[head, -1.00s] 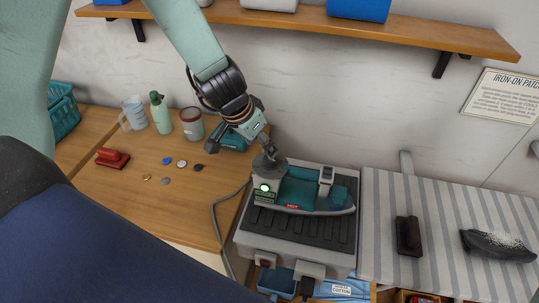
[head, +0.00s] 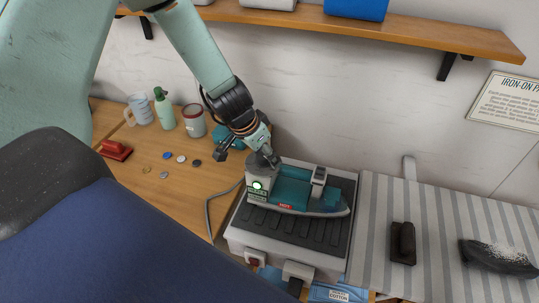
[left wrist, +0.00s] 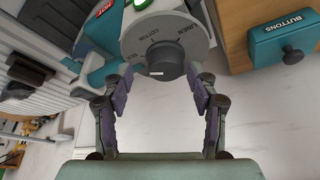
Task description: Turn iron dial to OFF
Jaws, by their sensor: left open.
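The teal and grey iron (head: 297,190) lies on a dark ribbed rest on a grey base. It has a lit green lamp and a red HOT label. In the left wrist view, its dial (left wrist: 168,62) is a dark round knob on a grey disc (left wrist: 165,32) marked LINEN and COTTON, with another word partly covered. My left gripper (head: 264,156) is at the heel end of the iron. In the left wrist view, the open left gripper (left wrist: 162,76) has one finger on each side of the knob; contact is unclear. My right gripper is not in view.
The striped board (head: 375,240) at the right holds a dark block (head: 403,243) and a dark cloth item (head: 495,258). A wooden table (head: 185,190) holds a mug, bottle, jar, red stamp-like item and several buttons. A wooden shelf (head: 420,37) hangs above.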

